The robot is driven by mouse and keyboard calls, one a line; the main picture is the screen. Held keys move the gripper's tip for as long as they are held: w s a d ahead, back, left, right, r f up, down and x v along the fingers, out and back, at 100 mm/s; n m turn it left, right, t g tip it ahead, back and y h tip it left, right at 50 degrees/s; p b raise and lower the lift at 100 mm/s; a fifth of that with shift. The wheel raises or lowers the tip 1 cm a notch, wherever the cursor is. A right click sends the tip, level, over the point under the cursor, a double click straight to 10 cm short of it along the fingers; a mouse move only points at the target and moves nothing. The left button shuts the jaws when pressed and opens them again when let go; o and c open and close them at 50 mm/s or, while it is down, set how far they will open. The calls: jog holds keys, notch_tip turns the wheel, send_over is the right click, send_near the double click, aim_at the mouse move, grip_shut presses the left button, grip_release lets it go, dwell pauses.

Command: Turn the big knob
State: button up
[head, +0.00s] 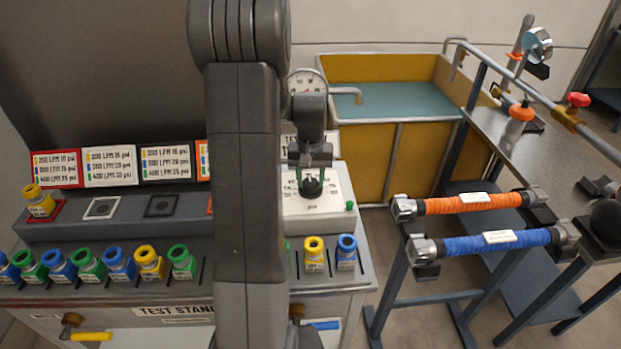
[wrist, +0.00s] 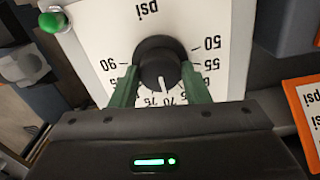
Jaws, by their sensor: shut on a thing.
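The big knob (wrist: 160,62) is black and round with a white pointer line, set on a white panel (wrist: 105,30) with a psi scale. In the wrist view the pointer aims at the scale near the 70 and 75 marks. My gripper (wrist: 158,82) has its two green fingers on either side of the knob and is shut on it. In the head view the knob (head: 311,187) sits on the sloped white panel of the test stand, with my gripper (head: 311,172) above it. My arm hides part of the stand.
A green button (head: 350,206) is beside the knob on the panel. Several coloured bottles (head: 90,262) stand in a row along the stand's front. A round gauge (head: 306,83) is behind my gripper. A yellow tank (head: 357,155) and orange (head: 470,204) and blue hoses (head: 490,243) are to the right.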

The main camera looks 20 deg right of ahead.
aim_at(310, 182)
jog(key=shift+m, duration=0.3)
jog(key=o, duration=1)
jog(key=shift+c, duration=0.2)
notch_tip(310, 182, up, 14)
jog(key=shift+f, duration=0.1)
notch_tip(310, 182, down, 14)
jog(key=shift+r, duration=0.1)
dwell(0.7)
jog(key=shift+r, duration=0.1)
